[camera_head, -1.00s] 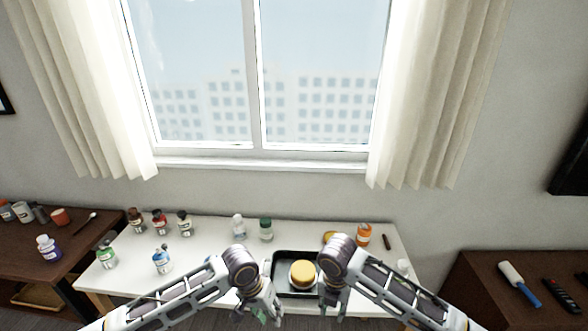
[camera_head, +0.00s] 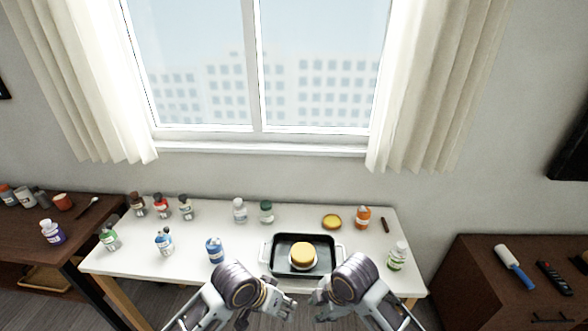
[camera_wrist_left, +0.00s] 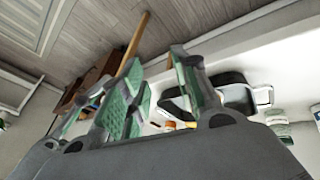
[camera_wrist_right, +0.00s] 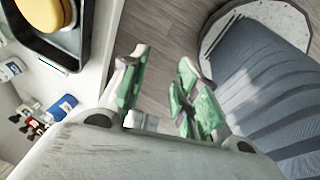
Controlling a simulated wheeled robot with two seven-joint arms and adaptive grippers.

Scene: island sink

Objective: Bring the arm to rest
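My left gripper (camera_head: 281,305) is in front of the white table's near edge in the head view. Its green-padded fingers (camera_wrist_left: 155,95) are apart with nothing between them in the left wrist view. My right gripper (camera_head: 318,304) is close to its right, also before the table edge. Its fingers (camera_wrist_right: 155,95) are apart and empty in the right wrist view. Both arms are bent in toward each other, and the grippers look apart from the tray and the table.
A black tray (camera_head: 280,265) with white handles holds a yellow-topped round jar (camera_head: 302,253) on the white table (camera_head: 195,237). Several bottles stand around it, including a blue one (camera_head: 215,250) and an orange one (camera_head: 362,217). Brown cabinets stand left and right (camera_head: 480,262).

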